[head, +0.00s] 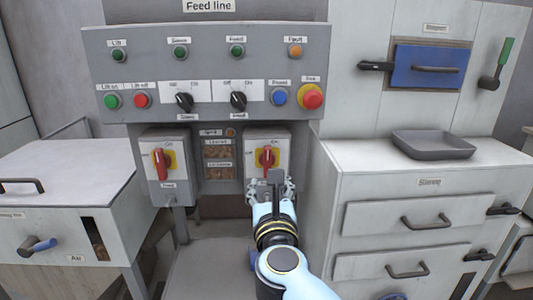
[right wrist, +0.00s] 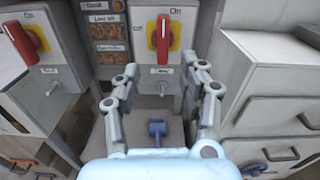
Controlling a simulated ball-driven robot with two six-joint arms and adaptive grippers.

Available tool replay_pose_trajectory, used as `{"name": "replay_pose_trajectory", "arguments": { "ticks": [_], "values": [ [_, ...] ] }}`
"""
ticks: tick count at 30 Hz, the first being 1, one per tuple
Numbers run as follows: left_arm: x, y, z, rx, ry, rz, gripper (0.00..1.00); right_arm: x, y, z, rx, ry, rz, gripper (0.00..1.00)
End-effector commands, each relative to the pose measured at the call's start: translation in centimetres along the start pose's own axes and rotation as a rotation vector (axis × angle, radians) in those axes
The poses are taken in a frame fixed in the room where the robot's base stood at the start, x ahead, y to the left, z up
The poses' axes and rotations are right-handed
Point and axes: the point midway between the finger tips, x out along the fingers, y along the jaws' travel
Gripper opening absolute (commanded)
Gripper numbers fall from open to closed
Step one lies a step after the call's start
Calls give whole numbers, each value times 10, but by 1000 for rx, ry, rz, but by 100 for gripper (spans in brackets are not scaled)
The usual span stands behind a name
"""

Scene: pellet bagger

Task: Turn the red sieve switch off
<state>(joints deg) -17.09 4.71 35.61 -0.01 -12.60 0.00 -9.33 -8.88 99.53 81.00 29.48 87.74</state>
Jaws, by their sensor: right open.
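Two red rotary switches on yellow plates sit on grey boxes under the panel. The right one, the red sieve switch (head: 267,158), also shows in the right wrist view (right wrist: 162,38). Its handle stands upright, in line with the "On" mark above it; the small label below is too blurred to read surely. The left one (head: 160,163) is labelled Feed and also stands about upright. My right gripper (head: 271,186) is open and empty, just below and in front of the right switch, its fingers (right wrist: 164,75) spread to either side, not touching the handle. My left gripper is out of view.
The control panel (head: 205,72) with buttons and black knobs overhangs the switch boxes. Small windows (head: 218,155) lie between them. A white drawer cabinet (head: 400,185) with a grey tray (head: 433,145) stands close on the right. A white bin (head: 65,190) stands left.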

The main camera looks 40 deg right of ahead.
Motion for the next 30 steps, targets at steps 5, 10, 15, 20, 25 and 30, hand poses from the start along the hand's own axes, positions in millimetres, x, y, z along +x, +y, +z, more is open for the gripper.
{"name": "replay_pose_trajectory", "arguments": {
  "ticks": [5,10,15,20,25,30],
  "values": [
    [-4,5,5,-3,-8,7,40,21,-2,9,52,-6,-11,42],
    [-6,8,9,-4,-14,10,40,56,-3,8,48,-6,-11,42],
    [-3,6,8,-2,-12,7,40,86,-3,7,47,-4,-11,42],
    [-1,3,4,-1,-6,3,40,103,-3,6,47,-3,-10,42],
    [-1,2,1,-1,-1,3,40,108,-3,6,46,-2,-10,42],
    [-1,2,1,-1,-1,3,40,108,-3,6,46,-2,-10,42]
  ]
}}
